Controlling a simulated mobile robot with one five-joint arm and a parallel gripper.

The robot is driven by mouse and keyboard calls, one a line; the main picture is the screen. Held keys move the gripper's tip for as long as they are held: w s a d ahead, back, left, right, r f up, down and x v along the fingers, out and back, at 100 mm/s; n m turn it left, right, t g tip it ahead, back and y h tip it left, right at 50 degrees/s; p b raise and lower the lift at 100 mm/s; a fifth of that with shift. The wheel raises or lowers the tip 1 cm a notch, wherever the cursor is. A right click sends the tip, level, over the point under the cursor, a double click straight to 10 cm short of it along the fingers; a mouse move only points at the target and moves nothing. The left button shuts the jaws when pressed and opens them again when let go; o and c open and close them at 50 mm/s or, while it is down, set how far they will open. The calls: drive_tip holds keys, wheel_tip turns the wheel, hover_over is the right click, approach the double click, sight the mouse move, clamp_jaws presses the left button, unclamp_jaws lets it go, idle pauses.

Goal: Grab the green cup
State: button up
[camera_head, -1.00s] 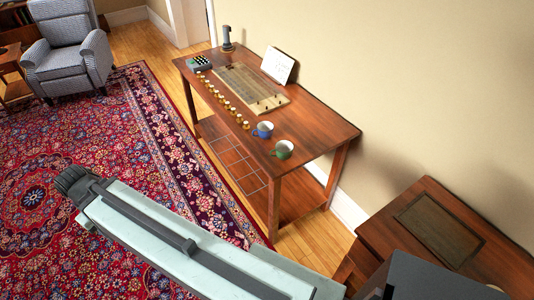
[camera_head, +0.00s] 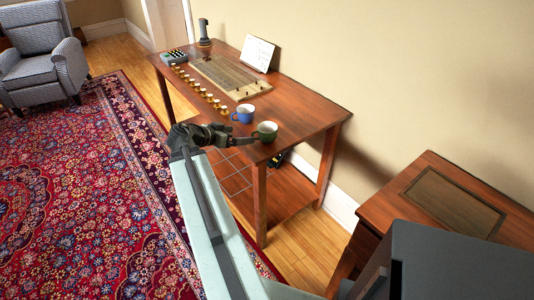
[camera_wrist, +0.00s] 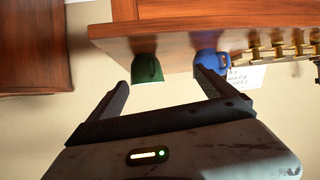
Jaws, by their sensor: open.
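The green cup (camera_head: 266,131) stands upright on the near end of the wooden table (camera_head: 300,118), by its front edge. A blue cup (camera_head: 244,113) stands just behind it, to the left. My gripper (camera_head: 252,141) is at the table's front edge, close to the green cup and apart from it as far as I can tell. In the wrist view, which looks upside down, the green cup (camera_wrist: 146,69) and the blue cup (camera_wrist: 205,62) show beyond the open, empty fingers of my gripper (camera_wrist: 162,88). The green cup lies between the finger directions, the blue one near the right finger.
A row of small brass pieces (camera_head: 207,94), a board (camera_head: 232,78), a white card (camera_head: 258,53) and a dark upright object (camera_head: 204,32) are on the table. A wooden cabinet (camera_head: 430,195) stands at right. A grey armchair (camera_head: 40,65) and red rug (camera_head: 90,200) lie left.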

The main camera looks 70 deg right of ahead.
drive_tip(key=m+g, duration=0.1)
drive_tip(key=m, duration=0.1)
approach(274, 128)
drive_tip(key=shift+w+a+f+h, duration=0.25)
drive_tip(key=shift+w+a+h, duration=0.15)
drive_tip(key=shift+w+a, duration=0.4)
drive_tip(key=shift+b+x, duration=0.6)
drive_tip(key=shift+x, duration=0.65)
drive_tip(key=x, duration=0.1)
drive_tip(key=b+x, duration=0.1)
drive_tip(key=x, duration=0.3)
drive_tip(key=shift+s+r, duration=0.25)
drive_tip(key=shift+s, duration=0.15)
drive_tip(key=shift+c, duration=0.3)
drive_tip(key=c, duration=1.5)
